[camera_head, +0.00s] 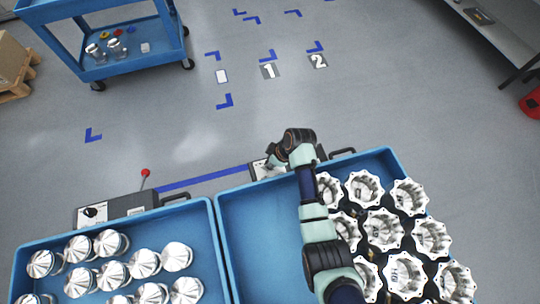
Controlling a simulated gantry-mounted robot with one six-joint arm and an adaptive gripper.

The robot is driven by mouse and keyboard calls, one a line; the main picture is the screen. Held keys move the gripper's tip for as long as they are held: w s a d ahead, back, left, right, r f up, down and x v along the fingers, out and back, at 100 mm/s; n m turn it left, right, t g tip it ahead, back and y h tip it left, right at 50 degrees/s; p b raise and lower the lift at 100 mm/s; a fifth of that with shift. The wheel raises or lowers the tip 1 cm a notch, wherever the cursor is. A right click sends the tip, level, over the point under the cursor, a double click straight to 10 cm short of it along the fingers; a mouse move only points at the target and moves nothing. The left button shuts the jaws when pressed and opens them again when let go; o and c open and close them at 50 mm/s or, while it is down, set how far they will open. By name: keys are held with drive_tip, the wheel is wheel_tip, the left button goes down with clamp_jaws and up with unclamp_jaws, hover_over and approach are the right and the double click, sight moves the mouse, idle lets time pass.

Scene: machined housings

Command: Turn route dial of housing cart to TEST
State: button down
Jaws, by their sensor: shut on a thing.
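The housing cart (393,158) is the blue tray at right with rows of open, scalloped metal housings (365,187). On its far edge is a control panel (260,168) with a pale face, mostly covered by my arm. My gripper (271,167) is at this panel, pointing down and shut on the route dial. The dial itself and its pointer are hidden behind the gripper and wrist, so I cannot tell which position it shows. The panel's lettering is too small to read.
A second blue tray (212,232) at left holds several shiny domed parts; its panel (93,214) has a black dial and a red-topped lever (145,173). A blue trolley (140,66) stands at upper left, with a pallet (20,75) beside it.

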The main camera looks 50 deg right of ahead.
drive_tip(key=m+p, duration=0.2)
drive_tip(key=m+h+p, duration=0.1)
drive_tip(key=m+p, duration=0.1)
drive_tip(key=shift+a+r+h, duration=0.15)
drive_tip(key=shift+r+h, duration=0.05)
drive_tip(key=shift+h, duration=0.1)
drive_tip(key=shift+f+m+h+p, duration=0.15)
drive_tip(key=shift+m+h+p, duration=0.6)
drive_tip(key=shift+m, duration=0.85)
drive_tip(key=c, duration=0.8)
unclamp_jaws()
drive_tip(key=v, duration=1.2)
